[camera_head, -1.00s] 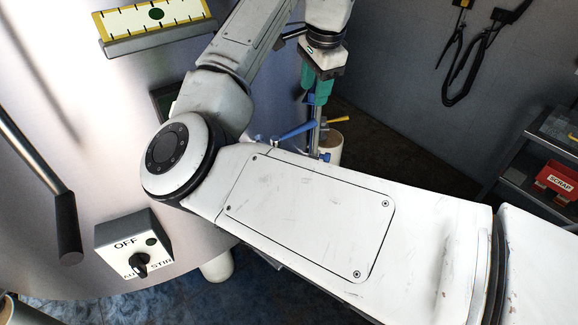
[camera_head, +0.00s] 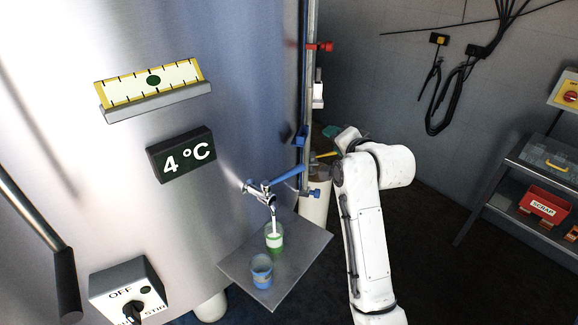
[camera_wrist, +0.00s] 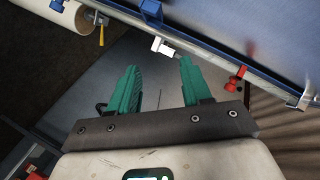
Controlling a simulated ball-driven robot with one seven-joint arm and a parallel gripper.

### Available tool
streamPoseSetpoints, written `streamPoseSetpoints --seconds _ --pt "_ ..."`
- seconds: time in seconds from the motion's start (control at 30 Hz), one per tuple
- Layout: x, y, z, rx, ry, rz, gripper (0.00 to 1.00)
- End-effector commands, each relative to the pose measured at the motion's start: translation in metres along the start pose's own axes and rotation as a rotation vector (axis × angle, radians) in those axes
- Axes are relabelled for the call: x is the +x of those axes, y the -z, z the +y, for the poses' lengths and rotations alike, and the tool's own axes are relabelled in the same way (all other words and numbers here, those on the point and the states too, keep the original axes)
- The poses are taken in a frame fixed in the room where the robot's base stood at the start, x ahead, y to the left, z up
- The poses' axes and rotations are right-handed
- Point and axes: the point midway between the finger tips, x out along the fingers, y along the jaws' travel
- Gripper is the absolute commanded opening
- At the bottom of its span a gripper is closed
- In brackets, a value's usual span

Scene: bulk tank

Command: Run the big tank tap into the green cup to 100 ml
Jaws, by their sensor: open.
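The tank tap (camera_head: 262,192) sticks out of the steel tank (camera_head: 240,90), with its blue lever (camera_head: 288,174) pointing right and slightly up. A white stream (camera_head: 274,218) runs from its spout into the green cup (camera_head: 274,243). The green cup stands upright on a grey shelf (camera_head: 305,250). The level in the cup is too small to read. My gripper (camera_wrist: 158,84) is open and empty in the wrist view, with teal fingers apart. In the head view it is partly hidden behind my arm, right of the tap and away from the lever.
A blue cup (camera_head: 262,270) stands in front of the green cup on the shelf. A vertical pipe with a red valve (camera_head: 320,46) rises right of the tap. An OFF/STIR switch box (camera_head: 128,290) is at lower left. A red scrap bin (camera_head: 546,203) sits on the right shelving.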

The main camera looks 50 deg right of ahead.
Motion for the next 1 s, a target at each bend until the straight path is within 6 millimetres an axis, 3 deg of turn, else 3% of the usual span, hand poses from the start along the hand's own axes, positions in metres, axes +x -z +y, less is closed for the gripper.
streamPoseSetpoints --seconds 0.23,0.33,0.5,0.67,1.0 --pt "-0.044 -0.075 0.020 0.149 0.144 -0.195 0.48" --pt "-0.058 -0.095 0.021 0.210 0.179 -0.245 0.48" --pt "-0.067 -0.109 0.021 0.261 0.204 -0.281 0.48" --pt "-0.053 -0.113 0.016 0.264 0.207 -0.283 0.48" --pt "0.004 -0.127 0.002 0.261 0.206 -0.283 0.48"
